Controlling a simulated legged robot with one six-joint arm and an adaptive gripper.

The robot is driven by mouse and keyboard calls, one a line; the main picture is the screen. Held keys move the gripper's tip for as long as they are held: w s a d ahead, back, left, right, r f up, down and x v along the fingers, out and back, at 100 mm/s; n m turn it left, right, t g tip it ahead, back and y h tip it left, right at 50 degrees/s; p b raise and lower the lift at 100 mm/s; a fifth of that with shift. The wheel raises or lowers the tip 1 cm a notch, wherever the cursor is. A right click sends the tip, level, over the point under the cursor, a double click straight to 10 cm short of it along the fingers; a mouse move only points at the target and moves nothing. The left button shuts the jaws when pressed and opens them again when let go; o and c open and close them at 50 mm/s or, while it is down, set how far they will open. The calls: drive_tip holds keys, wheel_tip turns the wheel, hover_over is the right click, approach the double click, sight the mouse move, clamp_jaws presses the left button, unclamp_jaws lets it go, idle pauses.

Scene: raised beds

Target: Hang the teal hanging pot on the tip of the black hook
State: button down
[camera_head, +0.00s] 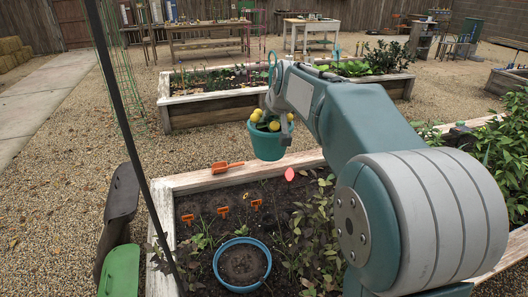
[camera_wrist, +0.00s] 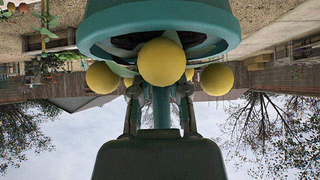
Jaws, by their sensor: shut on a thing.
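The teal hanging pot (camera_head: 268,145) hangs in the air above the near bed's far edge, with yellow round fruits or flowers on top. A teal curved piece (camera_head: 274,68), perhaps its hanger, rises above it. My gripper (camera_head: 284,128) is at the pot's right side, partly hidden by my arm. In the wrist view, which appears upside down, my gripper's fingers (camera_wrist: 160,112) close around a teal stem by the pot (camera_wrist: 160,15). A black pole (camera_head: 126,115), probably the hook's post, stands slanted at left, apart from the pot. The hook's tip is not in view.
A green wire trellis (camera_head: 118,70) stands behind the pole. Another raised bed (camera_head: 210,117) lies beyond. Gravel between them is open.

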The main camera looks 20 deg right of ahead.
drive_tip(key=s+a+r+n, duration=0.1)
drive_tip(key=s+r, duration=0.4)
drive_tip(key=r, duration=0.3)
drive_tip(key=s+r+y, duration=0.1)
drive_tip(key=s+r, duration=0.4)
drive_tip(key=r, duration=0.3)
drive_tip(key=s+a+r+n, duration=0.1)
drive_tip(key=s+r, duration=0.3)
drive_tip(key=r, duration=0.4)
drive_tip(key=a+f, duration=0.2)
drive_tip(key=a, duration=0.7)
drive_tip(key=shift+a, duration=0.25)
drive_tip(key=shift+s, duration=0.1)
